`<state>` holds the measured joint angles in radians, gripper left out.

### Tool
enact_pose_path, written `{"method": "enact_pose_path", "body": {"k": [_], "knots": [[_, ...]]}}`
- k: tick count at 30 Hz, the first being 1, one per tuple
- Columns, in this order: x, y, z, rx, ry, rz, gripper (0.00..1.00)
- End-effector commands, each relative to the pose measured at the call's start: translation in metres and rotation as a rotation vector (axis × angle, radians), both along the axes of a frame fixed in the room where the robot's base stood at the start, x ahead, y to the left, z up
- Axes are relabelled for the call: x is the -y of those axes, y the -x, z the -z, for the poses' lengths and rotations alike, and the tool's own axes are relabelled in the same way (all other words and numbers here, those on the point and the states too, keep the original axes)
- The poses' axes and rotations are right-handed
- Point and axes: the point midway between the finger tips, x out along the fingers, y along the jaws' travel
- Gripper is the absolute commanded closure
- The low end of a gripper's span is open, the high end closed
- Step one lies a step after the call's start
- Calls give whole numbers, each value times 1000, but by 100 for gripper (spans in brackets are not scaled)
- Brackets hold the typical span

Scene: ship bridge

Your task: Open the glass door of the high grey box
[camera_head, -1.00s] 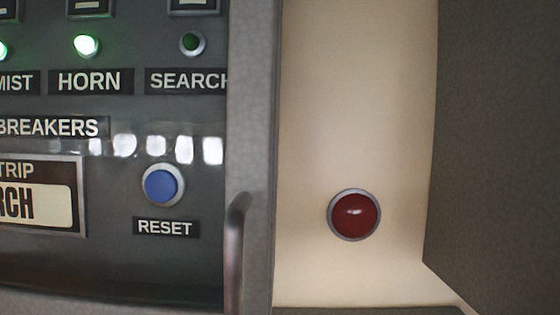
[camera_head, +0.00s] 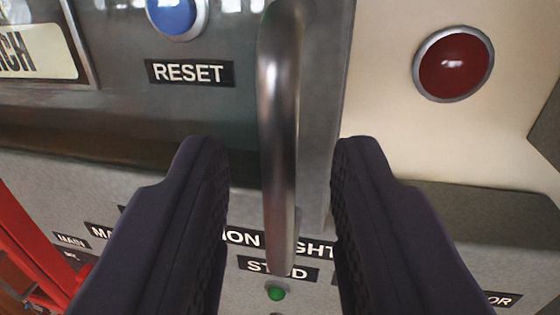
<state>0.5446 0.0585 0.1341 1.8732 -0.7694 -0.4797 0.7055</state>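The glass door's upright metal handle (camera_head: 279,130) stands on the grey door frame (camera_head: 325,110) in the middle of the view. My gripper (camera_head: 280,165) is open, with one dark finger on each side of the handle's lower part. I see clear gaps between the handle and both fingers. The high grey box's inside shows through the glass at left, with a blue button (camera_head: 175,14) over a RESET label (camera_head: 190,72). The door looks shut.
A red round lamp or button (camera_head: 453,64) sits on the cream panel right of the door. Below the box is a light grey panel with labels, partly hidden by my fingers, and a small green lamp (camera_head: 276,294). Something red (camera_head: 45,260) stands at lower left.

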Motion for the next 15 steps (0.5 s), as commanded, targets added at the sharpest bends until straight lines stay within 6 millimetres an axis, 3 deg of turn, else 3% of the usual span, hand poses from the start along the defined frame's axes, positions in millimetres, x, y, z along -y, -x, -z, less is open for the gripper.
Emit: {"method": "enact_pose_path", "body": {"k": [3, 7, 8, 15], "knots": [[0, 0, 0, 0, 0, 0, 67], [0, 0, 0, 0, 0, 0, 97], [0, 0, 0, 0, 0, 0, 100], [0, 0, 0, 0, 1, 0, 100]]}}
